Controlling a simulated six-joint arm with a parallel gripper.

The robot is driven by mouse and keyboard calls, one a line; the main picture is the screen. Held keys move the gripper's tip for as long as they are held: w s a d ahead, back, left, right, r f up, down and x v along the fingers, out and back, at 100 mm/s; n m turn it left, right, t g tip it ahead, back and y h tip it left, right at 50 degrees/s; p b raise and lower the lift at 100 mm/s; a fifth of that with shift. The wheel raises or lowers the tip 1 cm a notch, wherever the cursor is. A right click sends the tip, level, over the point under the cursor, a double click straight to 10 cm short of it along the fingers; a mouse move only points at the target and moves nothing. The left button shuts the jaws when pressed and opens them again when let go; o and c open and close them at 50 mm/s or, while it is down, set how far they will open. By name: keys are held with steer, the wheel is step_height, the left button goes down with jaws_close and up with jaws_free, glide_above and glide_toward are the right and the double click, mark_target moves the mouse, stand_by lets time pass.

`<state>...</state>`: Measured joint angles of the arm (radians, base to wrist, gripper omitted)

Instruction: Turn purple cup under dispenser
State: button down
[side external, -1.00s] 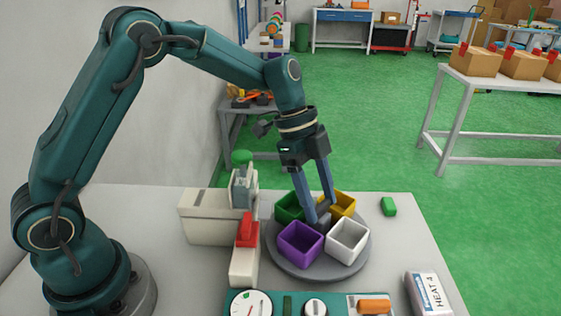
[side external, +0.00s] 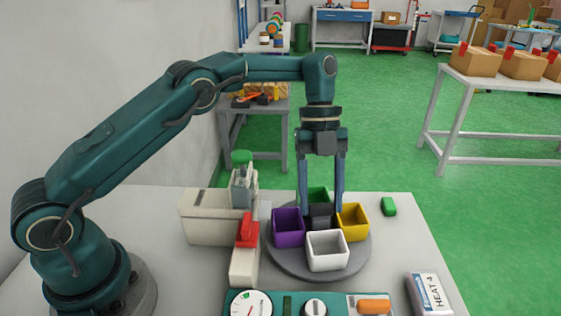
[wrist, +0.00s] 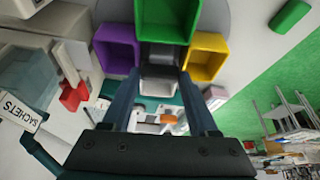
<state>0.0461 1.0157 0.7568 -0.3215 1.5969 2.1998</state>
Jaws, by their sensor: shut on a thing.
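The purple cup (side external: 288,228) sits on the left of a round grey turntable (side external: 346,270), beside the beige dispenser (side external: 208,218) with its green cap. I cannot tell whether it is directly under an outlet. The green cup (side external: 318,194) is at the back, the yellow cup (side external: 352,222) on the right and the white cup (side external: 327,252) at the front. My gripper (side external: 320,208) points down, shut on the dark central knob (side external: 320,217) between the cups. In the wrist view the purple cup (wrist: 117,50) is left of the knob (wrist: 160,56).
A red part (side external: 247,231) stands in front of the dispenser, close to the turntable's left edge. A control panel (side external: 275,306) with a dial lies in front. A loose green block (side external: 389,206) and a box marked HEAT 4 (side external: 427,292) lie to the right.

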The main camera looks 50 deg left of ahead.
steer(key=shift+m+g, duration=0.3)
steer(key=shift+m, duration=0.6)
stand_by(0.4)
steer(key=shift+c, duration=0.8)
jaws_free()
steer(key=shift+n, duration=0.4)
